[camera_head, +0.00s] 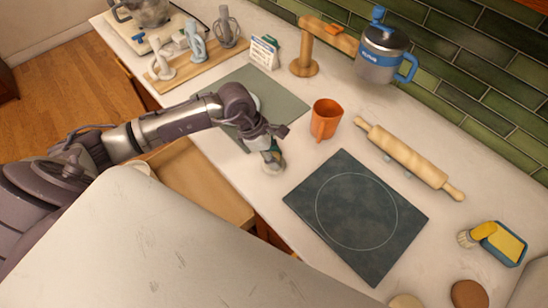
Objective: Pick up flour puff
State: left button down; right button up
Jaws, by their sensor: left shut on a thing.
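The flour puff appears to be the small pale, rounded thing (274,167) under my left gripper (270,151), near the counter's middle. My left arm reaches in from the left. Its fingers point down and are shut on this thing, hiding its upper part. It is at or just above the white counter; I cannot tell whether it touches. My right gripper is not in view.
An orange jug (325,120) stands right of the gripper. A dark square mat (300,198) lies in front and a grey-green mat (285,98) behind. A rolling pin (408,158) lies further right. An open drawer (205,185) is below the counter edge.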

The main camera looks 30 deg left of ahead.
aim_at(274, 155)
pick_arm(q)
jog(key=shift+r+b, duration=0.3)
jog(key=shift+r, duration=0.1)
notch_tip(274, 155, up, 3)
jog(key=shift+w+f+b, duration=0.1)
jog(key=shift+f+b, duration=0.1)
jog(key=shift+b, duration=0.55)
jog(key=s+d+r+b, duration=0.3)
jog(key=s+d+r, duration=0.4)
jog(key=d, duration=0.2)
jog(key=shift+d+r+b, duration=0.25)
jog(key=shift+r+b, duration=0.05)
jog(key=shift+b, duration=0.05)
jog(key=c, duration=1.5)
grip_release()
jog(key=shift+c, duration=1.6)
